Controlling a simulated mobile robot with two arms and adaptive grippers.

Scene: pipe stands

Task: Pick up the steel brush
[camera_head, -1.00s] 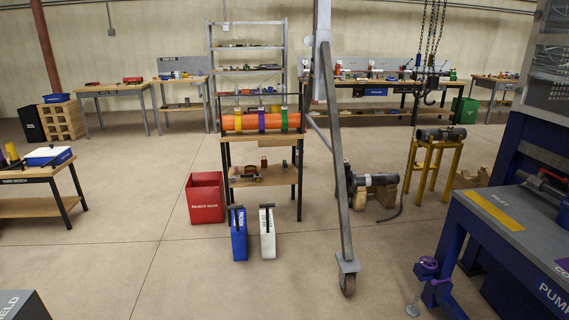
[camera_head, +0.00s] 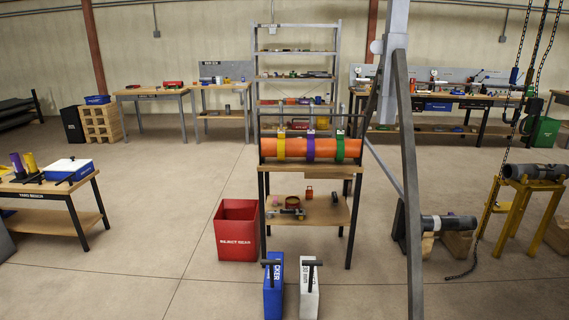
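I cannot make out a steel brush for certain. The small items on the lower wooden shelf (camera_head: 325,217) of the pipe stand include a grey and dark tool (camera_head: 288,212) and a small red object (camera_head: 309,192), too small to identify. Small items also lie on the yard bench (camera_head: 30,187) at the left and on the back benches. Neither of my grippers shows in the head view.
An orange pipe (camera_head: 325,148) with coloured bands lies on the stand. A red reject bin (camera_head: 237,240), a blue case (camera_head: 273,290) and a white case (camera_head: 309,294) stand near it. A grey gantry leg (camera_head: 408,180) stands to the right. The left-centre floor is clear.

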